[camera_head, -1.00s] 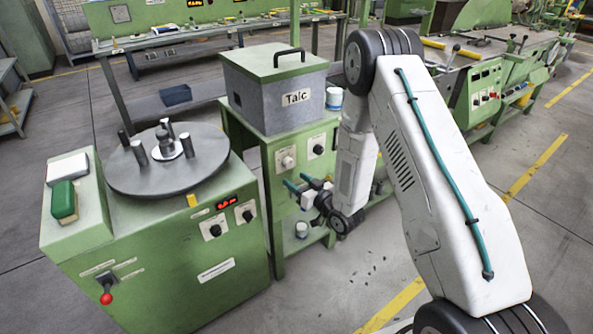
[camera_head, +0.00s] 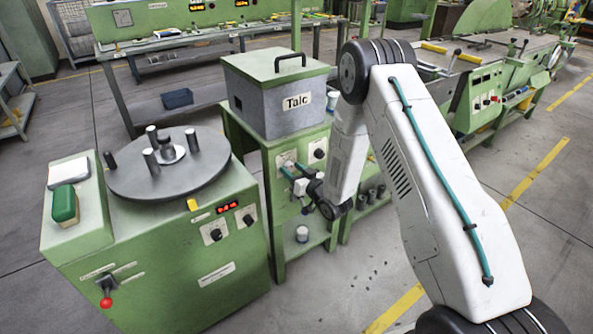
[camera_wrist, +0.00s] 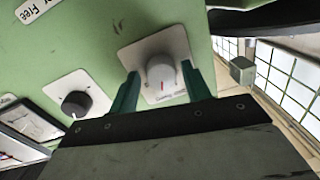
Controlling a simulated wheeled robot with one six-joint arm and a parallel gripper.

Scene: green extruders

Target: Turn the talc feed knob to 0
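The talc cabinet is green and carries a grey box marked "Talc" (camera_head: 297,101). On its front are a pale knob on a white plate (camera_head: 286,157) and a dark knob (camera_head: 319,153) to its right. In the wrist view the pale grey knob (camera_wrist: 161,74) has a red mark pointing toward the bottom of the picture; the plate's small print is not legible. My gripper (camera_head: 291,168) is at the cabinet front. Its two teal fingers are open, one on each side of the pale knob in the wrist view (camera_wrist: 162,76), with gaps showing. Whether they reach around it I cannot tell.
The dark knob (camera_wrist: 76,104) is close to the left finger in the wrist view. A green machine with a round turntable (camera_head: 169,165) stands left of the cabinet. A small white-topped container (camera_head: 302,233) stands on the cabinet's lower shelf.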

